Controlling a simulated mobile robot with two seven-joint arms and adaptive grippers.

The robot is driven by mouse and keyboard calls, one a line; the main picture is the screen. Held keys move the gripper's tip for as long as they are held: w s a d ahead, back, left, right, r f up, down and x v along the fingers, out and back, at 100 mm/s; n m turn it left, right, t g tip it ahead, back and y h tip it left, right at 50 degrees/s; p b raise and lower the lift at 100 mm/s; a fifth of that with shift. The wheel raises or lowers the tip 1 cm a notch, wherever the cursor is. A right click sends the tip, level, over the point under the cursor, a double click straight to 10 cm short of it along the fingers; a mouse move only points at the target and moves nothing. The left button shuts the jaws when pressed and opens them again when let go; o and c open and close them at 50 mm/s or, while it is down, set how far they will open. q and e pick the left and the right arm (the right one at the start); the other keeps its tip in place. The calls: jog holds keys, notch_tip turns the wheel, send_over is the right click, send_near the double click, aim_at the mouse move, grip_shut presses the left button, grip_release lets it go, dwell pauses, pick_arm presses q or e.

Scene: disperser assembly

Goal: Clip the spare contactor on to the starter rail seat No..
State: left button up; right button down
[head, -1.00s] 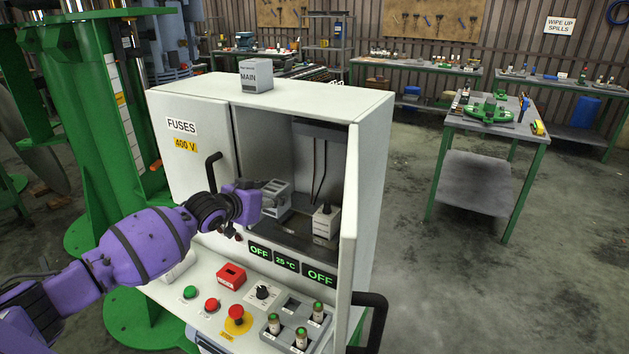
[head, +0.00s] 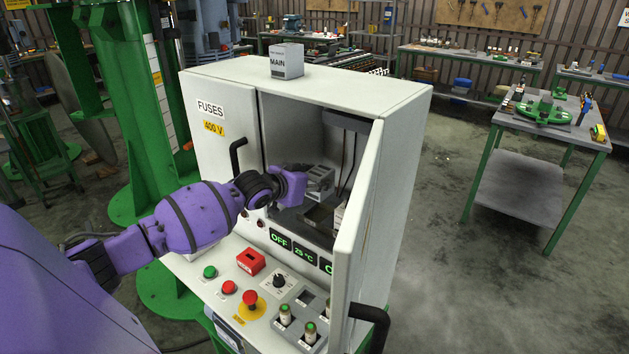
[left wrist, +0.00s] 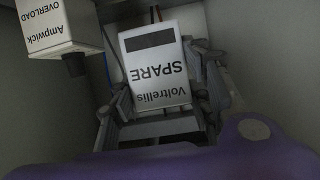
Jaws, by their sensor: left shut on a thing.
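The spare contactor (left wrist: 156,75) is a pale block marked "Voltrellis SPARE", upside down in the left wrist view. My left gripper (left wrist: 160,120) is shut on it, with grey fingers on both sides. In the head view the gripper (head: 306,186) reaches into the open cabinet, and the contactor (head: 320,178) shows grey at its tip. The contactor is inside the cabinet, in front of the back wall. The rail seat and its number cannot be made out, and I cannot tell whether the contactor touches it. My right gripper is out of view.
An "Ampwick OVERLOAD" block (left wrist: 48,28) is beside the contactor in the left wrist view. The open cabinet door (head: 362,230) bounds the opening on the right. The fuse door (head: 220,130) is on the left. A control panel with buttons (head: 229,288) lies below.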

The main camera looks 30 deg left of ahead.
aim_at(312, 197)
pick_arm(q)
jog(key=shift+f+b, duration=0.7)
jog(key=shift+f, duration=2)
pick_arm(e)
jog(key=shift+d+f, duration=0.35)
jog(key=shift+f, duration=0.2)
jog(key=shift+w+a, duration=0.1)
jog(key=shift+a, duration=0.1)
pick_arm(q)
jog(key=shift+r, duration=0.1)
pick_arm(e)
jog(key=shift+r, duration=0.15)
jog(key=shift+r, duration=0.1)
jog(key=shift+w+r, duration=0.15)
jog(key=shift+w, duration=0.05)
